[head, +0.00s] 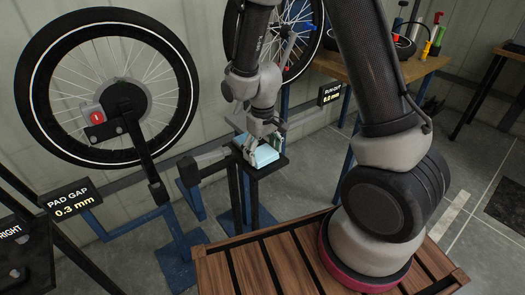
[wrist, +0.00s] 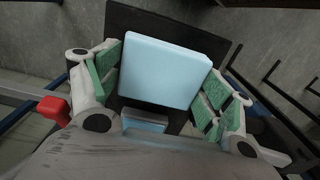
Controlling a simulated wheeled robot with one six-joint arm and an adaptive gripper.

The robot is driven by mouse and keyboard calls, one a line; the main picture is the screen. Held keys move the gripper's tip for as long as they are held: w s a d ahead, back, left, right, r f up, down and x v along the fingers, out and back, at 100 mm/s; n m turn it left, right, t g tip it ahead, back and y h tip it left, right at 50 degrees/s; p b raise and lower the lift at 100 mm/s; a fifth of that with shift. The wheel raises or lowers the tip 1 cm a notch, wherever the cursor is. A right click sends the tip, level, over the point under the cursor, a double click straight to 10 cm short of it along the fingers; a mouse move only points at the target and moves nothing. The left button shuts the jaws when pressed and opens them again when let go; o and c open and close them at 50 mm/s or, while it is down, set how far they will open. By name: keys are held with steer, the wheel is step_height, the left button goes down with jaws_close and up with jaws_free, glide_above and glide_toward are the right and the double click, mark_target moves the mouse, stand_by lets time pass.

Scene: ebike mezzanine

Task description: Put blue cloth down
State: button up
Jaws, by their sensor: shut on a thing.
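The blue cloth (wrist: 170,70) looks like a pale blue folded block in the wrist view. It sits between the green-padded fingers of my gripper (wrist: 160,88), which is shut on it. A small dark platform (wrist: 125,20) is right beneath the cloth; I cannot tell whether they touch. In the head view my gripper (head: 265,140) points down at the small dark stand top (head: 285,160), with the blue cloth (head: 262,156) at its fingers. The fingers partly hide the cloth there.
A wheel with a black tire (head: 38,125) stands at the left beside a "PAD GAP 0.3 mm" sign (head: 72,198). A second wheel (head: 300,65) is behind my arm. A wooden workbench (head: 425,65) with tools is at the back right. Grey floor is open at the right.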

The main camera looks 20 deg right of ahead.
mark_target(262, 152)
steer(key=o, duration=0.9)
steer(key=shift+f, duration=0.15)
step_height(262, 152, up, 12)
steer(key=s+d+r+m+t, duration=0.2)
steer(key=s+d+r, duration=0.6)
steer(key=r, duration=0.4)
steer(key=s+d+r, duration=0.1)
steer(key=s+d, duration=0.1)
steer(key=s, duration=0.1)
steer(key=s+d+r+m+t, duration=0.1)
steer(key=s+d+r, duration=0.1)
steer(key=s, duration=0.2)
steer(key=s+d+r+t, duration=0.1)
steer(key=s+d, duration=0.2)
steer(key=s, duration=0.1)
steer(key=shift+r+m, duration=0.3)
steer(key=shift+r, duration=0.1)
